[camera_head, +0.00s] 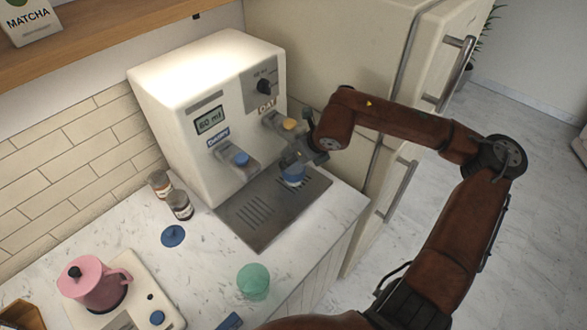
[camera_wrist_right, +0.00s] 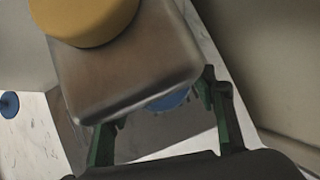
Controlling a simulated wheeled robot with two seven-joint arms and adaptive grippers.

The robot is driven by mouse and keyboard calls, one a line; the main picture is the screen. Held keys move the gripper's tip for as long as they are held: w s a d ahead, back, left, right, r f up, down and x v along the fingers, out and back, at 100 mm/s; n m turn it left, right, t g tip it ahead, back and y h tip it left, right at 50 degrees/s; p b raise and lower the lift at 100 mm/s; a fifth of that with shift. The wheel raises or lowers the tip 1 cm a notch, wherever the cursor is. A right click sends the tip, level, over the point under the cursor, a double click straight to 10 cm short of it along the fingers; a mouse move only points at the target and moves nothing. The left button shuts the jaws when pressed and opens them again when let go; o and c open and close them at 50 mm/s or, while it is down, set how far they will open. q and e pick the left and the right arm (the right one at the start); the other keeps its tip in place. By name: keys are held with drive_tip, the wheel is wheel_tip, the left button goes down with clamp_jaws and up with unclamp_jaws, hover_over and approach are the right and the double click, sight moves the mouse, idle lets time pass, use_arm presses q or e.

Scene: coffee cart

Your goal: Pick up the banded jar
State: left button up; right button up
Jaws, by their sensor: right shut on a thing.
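My right gripper (camera_head: 303,160) is shut on a small blue vessel (camera_head: 293,175) under the OAT spout, over the drip tray. The vessel also shows in the right wrist view (camera_wrist_right: 168,101), partly hidden behind the spout, with one green finger on each side. I cannot tell whether it is a banded jar. Two small jars stand apart from the gripper, left of the machine: a brown one with a pale label (camera_head: 160,184) and a darker one with a pale label band (camera_head: 180,206). My left gripper is not in view.
The white machine (camera_head: 165,105) has a DAIRY spout (camera_head: 233,160) and an OAT spout (camera_head: 283,124) above the drip tray (camera_head: 262,222). A blue disc (camera_head: 173,236), green cup (camera_head: 253,281) and pink pitcher (camera_head: 98,287) are on the counter. The fridge (camera_head: 340,50) stands close on the right.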

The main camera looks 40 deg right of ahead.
clamp_jaws()
drive_tip(key=shift+r, duration=0.1)
idle(0.3)
